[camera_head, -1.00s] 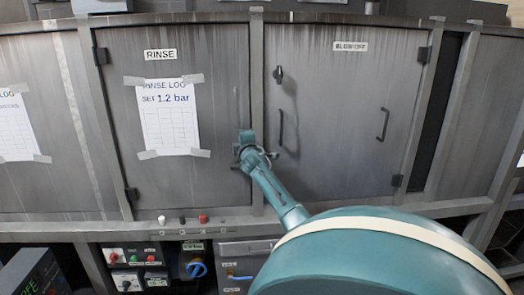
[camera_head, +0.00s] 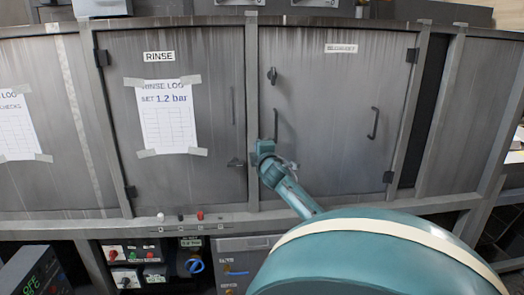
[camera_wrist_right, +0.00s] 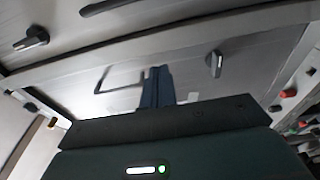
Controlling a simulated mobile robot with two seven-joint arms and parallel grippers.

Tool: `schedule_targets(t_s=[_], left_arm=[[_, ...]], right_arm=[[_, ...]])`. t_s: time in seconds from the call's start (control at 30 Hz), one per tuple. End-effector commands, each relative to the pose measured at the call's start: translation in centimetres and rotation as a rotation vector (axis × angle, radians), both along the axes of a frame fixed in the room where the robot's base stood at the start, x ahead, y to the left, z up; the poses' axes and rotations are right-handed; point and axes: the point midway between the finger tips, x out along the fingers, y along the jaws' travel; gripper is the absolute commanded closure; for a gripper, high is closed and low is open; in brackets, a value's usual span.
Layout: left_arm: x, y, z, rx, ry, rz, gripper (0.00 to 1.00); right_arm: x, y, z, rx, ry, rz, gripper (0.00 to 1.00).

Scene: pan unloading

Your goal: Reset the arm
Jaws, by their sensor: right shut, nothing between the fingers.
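My right arm (camera_head: 292,192) is teal and reaches in from the lower right of the head view. Its gripper (camera_head: 266,150) is in front of the frame post between the rinse and blowoff doors, near the blowoff door's left handle. In the right wrist view the dark blue fingers (camera_wrist_right: 157,86) are together with nothing held. Grey door panels lie beyond the fingers. My left gripper is not in view.
The rinse door (camera_head: 210,80) and blowoff door (camera_head: 330,110) are closed. A dark latch (camera_head: 235,162) is on the rinse door, and another (camera_head: 272,76) is on the blowoff door. Buttons (camera_head: 200,215) line the ledge. A control box (camera_head: 133,253) sits below.

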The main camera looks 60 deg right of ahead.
Motion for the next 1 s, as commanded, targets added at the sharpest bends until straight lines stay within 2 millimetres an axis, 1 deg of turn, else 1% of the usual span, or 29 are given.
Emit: schedule_targets(t_s=[0.03,0.13,0.43,0.5,0.57,0.67,0.7,0.77,0.8,0.87,0.9,0.97,1.0], left_arm=[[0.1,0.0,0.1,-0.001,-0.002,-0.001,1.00],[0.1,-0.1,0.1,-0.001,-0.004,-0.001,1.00],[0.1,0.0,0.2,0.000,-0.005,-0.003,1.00],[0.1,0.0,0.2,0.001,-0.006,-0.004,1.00],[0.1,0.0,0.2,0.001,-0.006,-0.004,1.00],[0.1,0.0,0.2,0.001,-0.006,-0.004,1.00],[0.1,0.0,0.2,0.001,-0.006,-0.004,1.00],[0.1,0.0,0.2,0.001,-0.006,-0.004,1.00],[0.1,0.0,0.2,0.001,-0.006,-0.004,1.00],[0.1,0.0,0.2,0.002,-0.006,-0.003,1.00],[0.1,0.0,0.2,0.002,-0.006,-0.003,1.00],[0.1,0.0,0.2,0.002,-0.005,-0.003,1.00],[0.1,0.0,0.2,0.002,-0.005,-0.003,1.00]], right_arm=[[-0.5,0.1,-0.1,-0.001,0.002,0.001,1.00],[-1.0,0.2,0.0,-0.001,0.001,-0.001,1.00],[-1.3,0.3,0.0,0.001,-0.001,0.000,1.00],[-1.2,0.5,-0.4,0.006,0.002,0.004,1.00],[-1.0,1.2,-1.3,0.023,0.006,0.017,1.00],[-0.2,3.6,-4.4,0.078,0.019,0.063,1.00],[0.1,5.0,-6.2,0.111,0.027,0.087,1.00],[0.5,7.5,-9.0,0.170,0.037,0.128,1.00],[0.7,9.4,-11.0,0.216,0.043,0.155,1.00],[0.9,12.4,-13.9,0.286,0.053,0.195,1.00],[0.8,14.4,-15.7,0.333,0.057,0.220,1.00],[0.6,17.5,-18.3,0.409,0.064,0.254,1.00],[0.3,19.7,-19.9,0.461,0.068,0.276,1.00]])
